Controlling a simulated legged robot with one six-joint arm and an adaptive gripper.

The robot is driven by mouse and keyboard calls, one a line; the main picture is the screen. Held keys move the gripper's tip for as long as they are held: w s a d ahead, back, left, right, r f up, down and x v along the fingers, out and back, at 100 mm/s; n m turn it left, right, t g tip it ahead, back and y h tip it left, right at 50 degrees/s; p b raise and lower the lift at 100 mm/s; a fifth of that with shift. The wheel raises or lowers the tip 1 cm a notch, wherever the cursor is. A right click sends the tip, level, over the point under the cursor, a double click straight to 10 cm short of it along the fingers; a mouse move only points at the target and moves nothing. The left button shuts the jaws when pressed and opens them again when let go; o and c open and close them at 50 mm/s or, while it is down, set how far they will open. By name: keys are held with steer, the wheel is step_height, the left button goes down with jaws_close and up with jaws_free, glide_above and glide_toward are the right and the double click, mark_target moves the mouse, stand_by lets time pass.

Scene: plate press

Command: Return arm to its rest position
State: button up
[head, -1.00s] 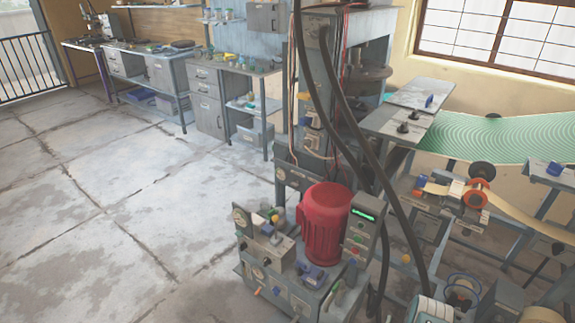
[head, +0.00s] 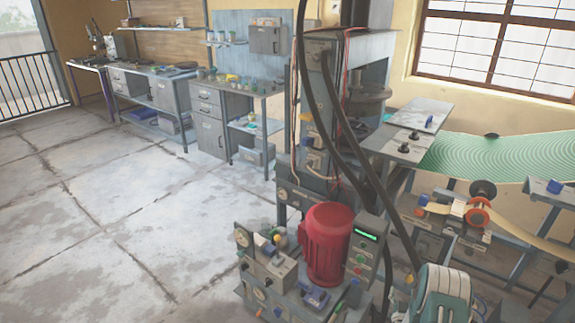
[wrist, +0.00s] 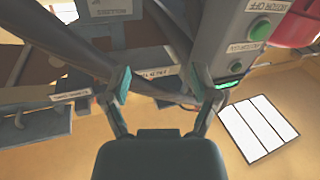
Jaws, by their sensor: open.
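In the wrist view my gripper (wrist: 162,84) is open and empty. Its two fingers are spread apart, with the press machinery behind them. The right fingertip appears in front of or beside a grey control box (wrist: 235,45) with green buttons; whether it touches cannot be told. In the head view a pale teal and white part of my arm (head: 442,292) shows at the bottom right. My gripper's fingers are not clear there. The press (head: 315,95) stands in the middle, with a red motor (head: 326,245) and a control box with a lit green display (head: 366,236).
Black hoses (head: 345,130) hang in front of the press. A green patterned belt (head: 490,155) and a reel with an orange hub (head: 478,212) are on the right. Workbenches (head: 205,105) line the back wall. The concrete floor (head: 100,220) at left is clear.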

steer(key=w+a+r+g+y, duration=0.1)
steer(key=w+a+r, duration=0.1)
steer(key=r, duration=0.6)
steer(key=w+a+r+g, duration=0.1)
steer(key=a+r+g, duration=0.1)
steer(key=r, duration=0.6)
steer(key=w+a+r+g+y, duration=0.1)
steer(key=w+a+r, duration=0.15)
steer(key=r, duration=0.45)
steer(key=s+a+r+n+g+y, duration=0.1)
steer(key=s+a+r, duration=0.3)
steer(key=s+r, duration=0.25)
steer(key=s+a+r+g+y, duration=0.1)
steer(key=s+a+r+g, duration=0.1)
steer(key=s+a+r, duration=0.4)
steer(key=s+a+r+g, duration=0.2)
steer(key=s+a+r, duration=0.1)
steer(key=s, duration=1.1)
steer(key=s+a+r+g+y, duration=0.1)
steer(key=s+a+r+g, duration=0.2)
steer(key=s, duration=1.1)
steer(key=shift+s+n, duration=0.15)
steer(key=shift+n, duration=0.25)
steer(key=shift+a, duration=0.1)
steer(key=shift+c, duration=1.4)
